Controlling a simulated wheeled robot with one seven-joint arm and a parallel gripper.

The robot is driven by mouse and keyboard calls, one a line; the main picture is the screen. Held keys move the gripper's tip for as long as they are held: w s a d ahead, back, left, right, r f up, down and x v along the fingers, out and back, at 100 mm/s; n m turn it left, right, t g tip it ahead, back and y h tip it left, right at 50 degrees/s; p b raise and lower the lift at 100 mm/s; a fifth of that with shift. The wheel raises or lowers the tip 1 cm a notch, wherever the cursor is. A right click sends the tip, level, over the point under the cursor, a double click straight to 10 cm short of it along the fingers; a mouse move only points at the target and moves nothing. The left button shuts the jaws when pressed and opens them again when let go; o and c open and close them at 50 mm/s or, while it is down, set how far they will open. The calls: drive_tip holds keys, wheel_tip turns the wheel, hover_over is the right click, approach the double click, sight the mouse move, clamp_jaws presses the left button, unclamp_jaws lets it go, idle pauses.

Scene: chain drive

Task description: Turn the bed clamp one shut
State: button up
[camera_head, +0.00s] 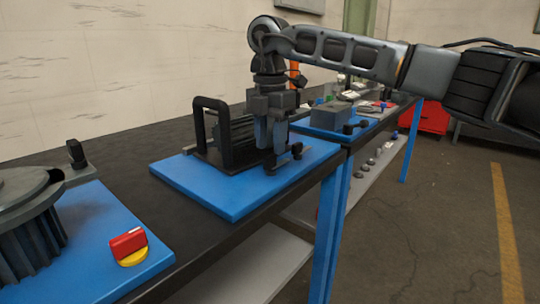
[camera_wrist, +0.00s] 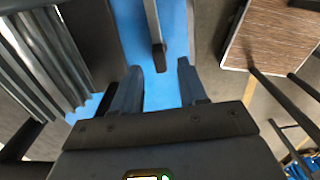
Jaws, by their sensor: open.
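My gripper (camera_head: 270,138) points down over the front right part of the middle blue plate, beside a finned dark unit with a black hoop handle. In the wrist view its two fingers (camera_wrist: 160,86) are open with nothing between them. A dark clamp with a short lever and knob (camera_head: 297,151) stands on the plate just right of the fingers; I take it as bed clamp one, though no label shows. In the wrist view a narrow grey lever with a dark end (camera_wrist: 156,35) lies beyond the fingertips, roughly in line with the gap. Its base is hidden, and contact cannot be told.
The finned unit (camera_head: 238,140) and its black hoop (camera_head: 203,120) stand close to my gripper's left. A round ribbed machine (camera_head: 30,225) and a red-and-yellow switch (camera_head: 129,246) are at the near left. Another blue plate with a grey block (camera_head: 330,115) lies behind. The floor at right is open.

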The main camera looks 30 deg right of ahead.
sight(270, 157)
drive_tip(key=shift+f, duration=1.8)
clamp_jaws()
